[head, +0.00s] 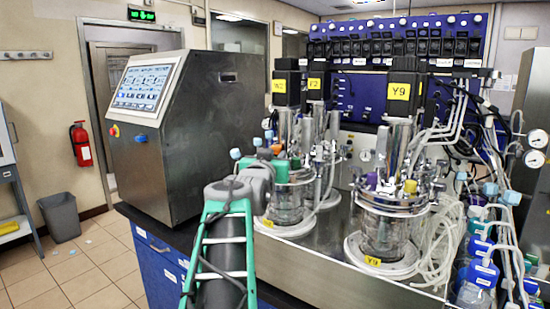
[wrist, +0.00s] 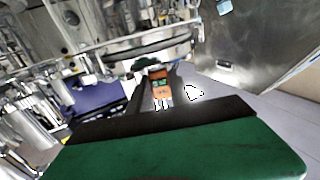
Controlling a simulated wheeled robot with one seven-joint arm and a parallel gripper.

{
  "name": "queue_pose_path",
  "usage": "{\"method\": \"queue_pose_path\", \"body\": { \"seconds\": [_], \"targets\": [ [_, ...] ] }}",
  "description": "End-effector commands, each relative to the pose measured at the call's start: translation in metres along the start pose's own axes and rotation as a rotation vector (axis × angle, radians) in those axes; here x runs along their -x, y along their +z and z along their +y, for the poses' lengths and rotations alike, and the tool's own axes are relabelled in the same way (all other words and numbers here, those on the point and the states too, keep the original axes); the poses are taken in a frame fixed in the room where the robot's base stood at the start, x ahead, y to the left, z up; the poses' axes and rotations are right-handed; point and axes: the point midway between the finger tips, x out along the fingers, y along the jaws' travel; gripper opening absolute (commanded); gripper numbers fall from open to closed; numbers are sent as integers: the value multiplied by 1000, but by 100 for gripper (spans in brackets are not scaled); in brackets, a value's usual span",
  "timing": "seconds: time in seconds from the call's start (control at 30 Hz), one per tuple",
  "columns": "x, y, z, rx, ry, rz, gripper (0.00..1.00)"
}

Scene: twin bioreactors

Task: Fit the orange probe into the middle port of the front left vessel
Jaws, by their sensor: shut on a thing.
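The front left vessel (head: 288,205) is a glass jar with a steel head plate, in the middle of the head view. My gripper (head: 278,168) is at its head plate, on the near side, and its green body covers part of the ports. In the wrist view my gripper (wrist: 160,92) has its dark fingers shut on the orange probe (wrist: 158,76). A steel vessel rim (wrist: 150,52) shows just beyond the fingers. The probe's lower end and the middle port are hidden, so I cannot tell whether the probe is in the port.
The front right vessel (head: 388,225) stands to the right with loose clear tubes beside it. A steel control cabinet (head: 180,140) with a screen stands to the left. Several small caps and metal pipes crowd the vessel tops. Blue-capped bottles (head: 483,270) stand at the far right.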

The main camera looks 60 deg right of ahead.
Motion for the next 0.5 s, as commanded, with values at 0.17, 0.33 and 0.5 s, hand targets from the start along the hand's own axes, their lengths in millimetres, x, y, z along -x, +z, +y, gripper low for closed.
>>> {"method": "queue_pose_path", "body": {
  "seconds": [0.17, 0.33, 0.5],
  "targets": [
    [0, 2, 0, 0, 0, 1, 0],
    [0, 3, 0, 0, 0, 1, 0],
    [0, 4, 0, 0, 0, 1, 0]
  ]
}}
